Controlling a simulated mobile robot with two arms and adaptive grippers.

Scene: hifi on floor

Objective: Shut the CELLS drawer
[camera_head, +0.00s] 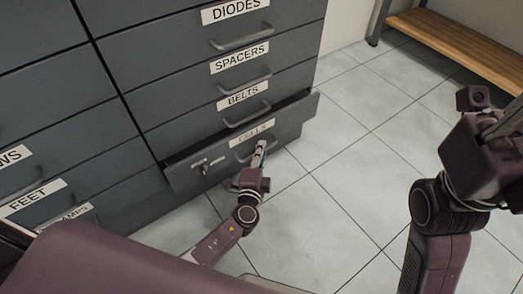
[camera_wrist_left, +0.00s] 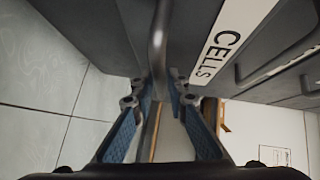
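The CELLS drawer (camera_head: 218,158) is the lowest labelled one in the right column of the dark grey cabinet and stands pulled out, its inside edge showing at the right. Its white label also shows in the left wrist view (camera_wrist_left: 228,42). My left gripper (camera_head: 261,148) is at the drawer's bar handle (camera_head: 241,152). In the left wrist view the handle bar (camera_wrist_left: 157,45) runs between the two fingertips, which look close against both sides. My right gripper (camera_head: 508,122) is raised at the right, away from the cabinet; its fingertips are not clearly shown.
Drawers labelled BELTS (camera_head: 187,123), SPACERS (camera_head: 197,87) and DIODES (camera_head: 185,50) above look shut. A wooden bench (camera_head: 450,42) stands at the back right. The tiled floor (camera_head: 345,170) between is clear.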

